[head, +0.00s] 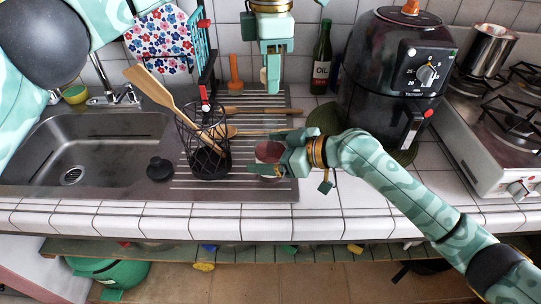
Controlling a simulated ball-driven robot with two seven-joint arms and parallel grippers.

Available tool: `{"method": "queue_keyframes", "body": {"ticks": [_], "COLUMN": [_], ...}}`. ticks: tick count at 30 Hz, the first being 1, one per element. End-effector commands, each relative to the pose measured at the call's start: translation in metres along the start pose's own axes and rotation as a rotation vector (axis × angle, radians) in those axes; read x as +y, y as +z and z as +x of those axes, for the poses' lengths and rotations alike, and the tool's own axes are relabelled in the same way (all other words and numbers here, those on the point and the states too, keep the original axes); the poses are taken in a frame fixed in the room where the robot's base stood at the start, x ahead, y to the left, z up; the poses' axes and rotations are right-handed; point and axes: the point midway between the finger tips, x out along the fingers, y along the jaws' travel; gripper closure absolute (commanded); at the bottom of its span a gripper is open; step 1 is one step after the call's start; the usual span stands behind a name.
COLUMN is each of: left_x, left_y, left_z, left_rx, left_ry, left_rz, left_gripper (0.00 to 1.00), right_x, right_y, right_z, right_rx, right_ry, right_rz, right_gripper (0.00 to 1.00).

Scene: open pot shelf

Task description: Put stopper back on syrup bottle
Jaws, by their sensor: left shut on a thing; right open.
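My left gripper (272,78) points straight down above the back of the draining board. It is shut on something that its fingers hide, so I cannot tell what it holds. My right gripper (260,152) is open, with its fingers on either side of a dark red and pale vessel (269,151) on the draining board. I cannot tell whether the fingers touch it or whether it is the syrup bottle. An orange piece (411,7) sits on the air fryer. I cannot make out a stopper for certain.
The black utensil holder (208,160) stands left of my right gripper, with wooden spoons across it. A black plug (160,168) lies beside the sink (90,135). The oil bottle (321,62) and black air fryer (392,75) stand at the back right. White tiles at front are clear.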

Motion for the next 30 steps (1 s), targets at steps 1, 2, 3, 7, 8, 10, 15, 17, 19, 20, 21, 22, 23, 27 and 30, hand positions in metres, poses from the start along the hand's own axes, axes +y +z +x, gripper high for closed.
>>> {"method": "queue_keyframes", "body": {"ticks": [1, 2, 3, 7, 8, 10, 15, 17, 19, 20, 21, 22, 23, 27, 30], "left_x": [0.000, 0.000, 0.000, 0.000, 0.000, 0.000, 0.000, 0.000, 0.000, 0.000, 0.000, 0.000, 0.000, 0.000, 0.000], "left_y": [0.000, 0.000, 0.000, 0.000, 0.000, 0.000, 0.000, 0.000, 0.000, 0.000, 0.000, 0.000, 0.001, 0.001, 0.001], "left_z": [0.000, 0.000, 0.000, 0.000, 0.000, 0.000, 0.002, 0.008, 0.019, 0.024, 0.029, 0.034, 0.038, 0.049, 0.050], "left_rx": [0.000, 0.000, 0.000, 0.000, 0.000, 0.000, 0.000, 0.001, 0.002, 0.002, 0.002, 0.003, 0.003, 0.001, 0.001], "left_ry": [0.000, 0.000, 0.000, 0.000, 0.000, 0.000, -0.001, -0.002, -0.004, -0.003, -0.003, -0.003, -0.002, -0.001, 0.000], "left_rz": [0.000, 0.000, 0.000, 0.000, 0.000, 0.000, 0.000, 0.001, 0.002, 0.002, 0.001, 0.001, 0.002, 0.000, 0.000], "left_gripper": [0.92, 0.92, 0.92, 0.92, 0.92, 0.92, 0.92, 0.92, 0.92, 0.92, 0.92, 0.92, 0.92, 0.92, 0.92], "right_x": [0.000, 0.000, 0.000, 0.000, 0.000, 0.000, 0.000, 0.000, 0.000, 0.000, 0.000, 0.000, 0.000, 0.000, 0.000], "right_y": [0.000, 0.000, 0.000, 0.000, 0.000, 0.000, 0.000, 0.000, 0.000, 0.000, 0.000, 0.000, 0.000, 0.000, 0.000], "right_z": [0.000, 0.000, 0.000, 0.000, 0.000, 0.000, 0.000, 0.000, 0.000, 0.000, 0.000, 0.000, 0.000, 0.000, 0.000], "right_rx": [0.000, 0.000, 0.000, 0.000, 0.000, 0.000, 0.000, 0.000, 0.000, 0.000, 0.000, 0.000, 0.000, 0.000, -0.001], "right_ry": [0.000, 0.000, 0.000, 0.000, 0.000, 0.000, 0.000, 0.000, 0.000, 0.000, 0.000, 0.000, 0.000, 0.000, 0.000], "right_rz": [0.000, 0.000, 0.000, 0.000, 0.000, 0.000, 0.000, 0.000, 0.000, 0.000, 0.000, 0.000, 0.000, 0.000, 0.000], "right_gripper": [0.10, 0.10, 0.10, 0.24, 0.32, 0.51, 0.76, 0.76, 0.76, 0.76, 0.76, 0.76, 0.76, 0.76, 0.76]}}
